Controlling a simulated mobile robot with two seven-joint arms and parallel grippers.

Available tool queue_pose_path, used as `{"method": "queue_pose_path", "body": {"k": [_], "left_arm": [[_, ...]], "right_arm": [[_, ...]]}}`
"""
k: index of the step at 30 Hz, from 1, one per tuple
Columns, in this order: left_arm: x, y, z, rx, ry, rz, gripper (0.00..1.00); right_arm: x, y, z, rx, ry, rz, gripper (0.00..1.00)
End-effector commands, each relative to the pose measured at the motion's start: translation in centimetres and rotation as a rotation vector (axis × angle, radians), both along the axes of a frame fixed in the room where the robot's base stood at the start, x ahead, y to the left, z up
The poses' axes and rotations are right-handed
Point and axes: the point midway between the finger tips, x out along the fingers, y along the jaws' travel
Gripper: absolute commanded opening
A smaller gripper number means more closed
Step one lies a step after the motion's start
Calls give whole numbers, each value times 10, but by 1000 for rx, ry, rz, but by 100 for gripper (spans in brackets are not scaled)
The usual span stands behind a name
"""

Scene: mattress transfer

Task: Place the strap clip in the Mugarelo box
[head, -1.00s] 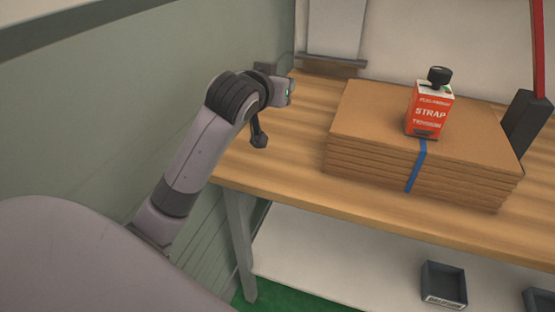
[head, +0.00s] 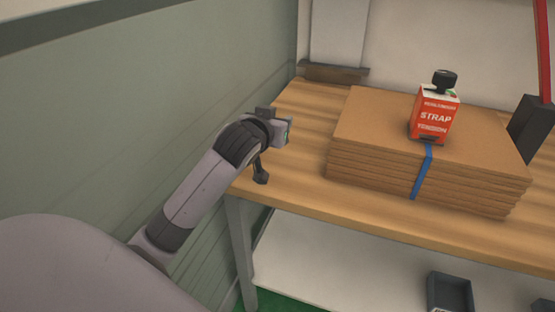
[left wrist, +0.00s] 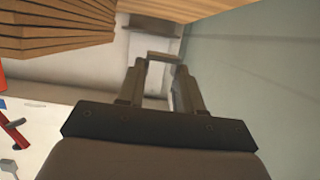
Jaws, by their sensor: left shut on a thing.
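My left gripper (head: 289,132) is at the end of my left arm, over the left end of the wooden table and left of the cardboard stack. Its fingers are largely hidden in the head view. In the left wrist view, the two fingers (left wrist: 160,72) are apart, with a small grey-brown piece (left wrist: 163,57) spanning their tips. This looks like the strap clip, but its shape is unclear. A dark open box (head: 450,293) sits on the lower white shelf, cut off by the bottom edge. Its label is not readable, so I cannot confirm it is the Mugarelo box. My right gripper is out of view.
The cardboard stack (head: 390,122), bound with a blue strap (head: 422,172), lies on the wooden table (head: 300,195). A red and white box marked STRAP (head: 435,116) stands on it. The green wall (head: 110,130) is close on the left. A grey table leg (head: 239,250) stands below.

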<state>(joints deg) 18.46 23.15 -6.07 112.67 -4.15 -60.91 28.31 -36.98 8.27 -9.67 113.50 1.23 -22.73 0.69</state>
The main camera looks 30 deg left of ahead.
Motion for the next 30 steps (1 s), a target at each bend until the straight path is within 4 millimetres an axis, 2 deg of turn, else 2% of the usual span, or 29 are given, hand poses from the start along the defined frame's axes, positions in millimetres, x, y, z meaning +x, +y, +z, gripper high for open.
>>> {"method": "queue_pose_path", "body": {"k": [1, 4, 11, 14, 18, 30], "left_arm": [[-1, 0, -19, 0, 7, -1, 7], [0, 0, -39, 0, 4, 0, 7], [0, 0, -60, -1, 1, 0, 7], [0, 0, -75, -1, 2, -1, 7], [0, 0, -91, -1, 2, 0, 7], [0, 0, -98, -1, 0, -1, 7]], "right_arm": [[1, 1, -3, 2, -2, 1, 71], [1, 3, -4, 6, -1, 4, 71], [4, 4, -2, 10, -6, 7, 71], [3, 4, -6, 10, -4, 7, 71], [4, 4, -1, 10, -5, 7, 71], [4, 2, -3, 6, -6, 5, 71]]}}
